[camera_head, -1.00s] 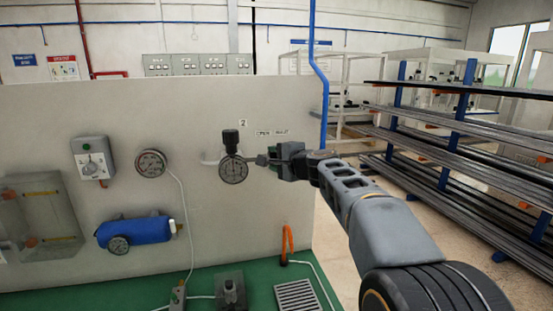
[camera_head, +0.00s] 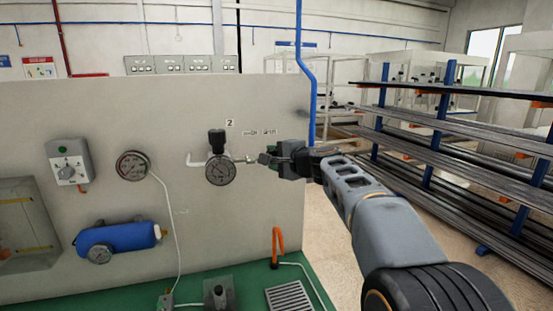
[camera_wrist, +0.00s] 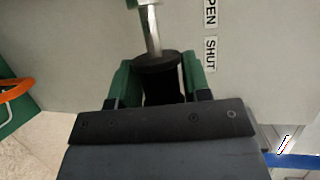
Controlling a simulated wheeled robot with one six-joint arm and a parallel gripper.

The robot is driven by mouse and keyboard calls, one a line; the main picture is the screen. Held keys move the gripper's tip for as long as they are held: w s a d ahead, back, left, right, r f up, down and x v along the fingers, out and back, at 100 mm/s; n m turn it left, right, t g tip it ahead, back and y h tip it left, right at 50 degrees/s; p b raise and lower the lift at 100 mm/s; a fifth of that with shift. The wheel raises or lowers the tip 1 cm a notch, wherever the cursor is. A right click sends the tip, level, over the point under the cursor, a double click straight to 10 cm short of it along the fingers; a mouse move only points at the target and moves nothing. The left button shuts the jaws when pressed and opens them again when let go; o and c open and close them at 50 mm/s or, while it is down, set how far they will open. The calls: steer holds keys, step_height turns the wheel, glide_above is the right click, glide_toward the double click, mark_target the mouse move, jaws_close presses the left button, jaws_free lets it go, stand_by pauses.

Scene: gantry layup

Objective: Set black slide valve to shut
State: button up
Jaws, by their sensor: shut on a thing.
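The slide valve shows in the wrist view as a bare metal rod (camera_wrist: 150,32) with a round black knob (camera_wrist: 157,61) on its end. My gripper (camera_wrist: 157,75) is shut on the knob, with a green finger on each side. The knob's far end between the fingers is dark and hard to make out. The SHUT label (camera_wrist: 210,55) is beside the knob, and the OPEN label (camera_wrist: 210,12) is beside the rod. In the head view, my gripper (camera_head: 268,158) is right of the round gauge (camera_head: 220,170), and the rod (camera_head: 244,160) runs between them.
The pale panel (camera_head: 120,105) also carries a switch box (camera_head: 69,162), another gauge (camera_head: 133,166) and a blue cylinder (camera_head: 118,237). An orange loop (camera_head: 278,245) stands on the green surface below. A blue pipe (camera_head: 305,65) and racks of bars (camera_head: 455,125) are to the right.

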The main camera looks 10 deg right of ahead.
steer(key=o, duration=0.9)
steer(key=shift+d, duration=0.25)
steer(key=shift+o, duration=0.9)
steer(key=shift+d, duration=0.15)
steer(key=shift+a, duration=0.25)
steer(key=b+v, duration=0.3)
steer(key=v, duration=1)
steer(key=shift+s+d+r, duration=0.1)
steer(key=shift+s+d, duration=0.1)
steer(key=shift+s, duration=0.15)
